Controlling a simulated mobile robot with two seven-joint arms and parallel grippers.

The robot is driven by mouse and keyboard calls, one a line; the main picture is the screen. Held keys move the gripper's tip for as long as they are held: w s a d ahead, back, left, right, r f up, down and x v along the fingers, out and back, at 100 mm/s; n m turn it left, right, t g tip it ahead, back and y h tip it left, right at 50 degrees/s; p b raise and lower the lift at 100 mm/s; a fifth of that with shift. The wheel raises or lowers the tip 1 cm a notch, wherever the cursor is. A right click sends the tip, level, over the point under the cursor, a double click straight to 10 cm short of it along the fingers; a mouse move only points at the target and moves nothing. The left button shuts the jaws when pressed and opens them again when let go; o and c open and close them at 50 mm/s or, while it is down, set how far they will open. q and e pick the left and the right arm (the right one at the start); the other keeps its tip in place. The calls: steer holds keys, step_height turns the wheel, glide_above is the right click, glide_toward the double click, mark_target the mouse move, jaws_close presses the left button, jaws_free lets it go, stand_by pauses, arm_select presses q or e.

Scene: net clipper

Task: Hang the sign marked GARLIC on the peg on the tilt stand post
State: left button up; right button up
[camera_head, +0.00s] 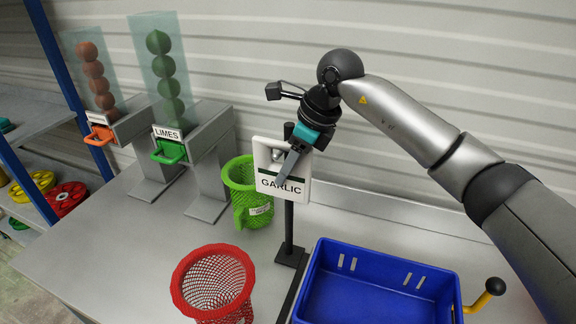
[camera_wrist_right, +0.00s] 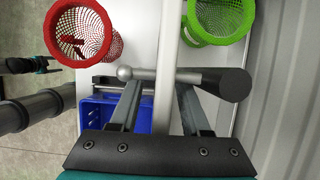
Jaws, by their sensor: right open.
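The white sign marked GARLIC (camera_head: 283,189) hangs upright at the top of the black post (camera_head: 289,225) of the tilt stand. The ball-ended peg (camera_head: 277,156) shows in front of its upper part. In the right wrist view the sign (camera_wrist_right: 168,105) is edge-on and the peg (camera_wrist_right: 126,73) passes through it, ball on one side, post on the other. My right gripper (camera_head: 283,180) is open, one finger crossing in front of the sign. The wrist view shows its fingers (camera_wrist_right: 158,88) on either side of the sign, apart from it. What seems my left gripper (camera_wrist_right: 42,65) is small and dark there.
A blue crate (camera_head: 375,248) stands right of the post. A red mesh basket (camera_head: 215,282) is in front and a green one (camera_head: 247,190) behind left. LIMES dispenser (camera_head: 167,134) and another dispenser (camera_head: 100,120) stand back left. The bench (camera_head: 110,245) is clear at left.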

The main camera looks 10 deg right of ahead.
steer(key=b+v, duration=0.1)
steer(key=v, duration=1.4)
steer(key=shift+b, duration=0.35)
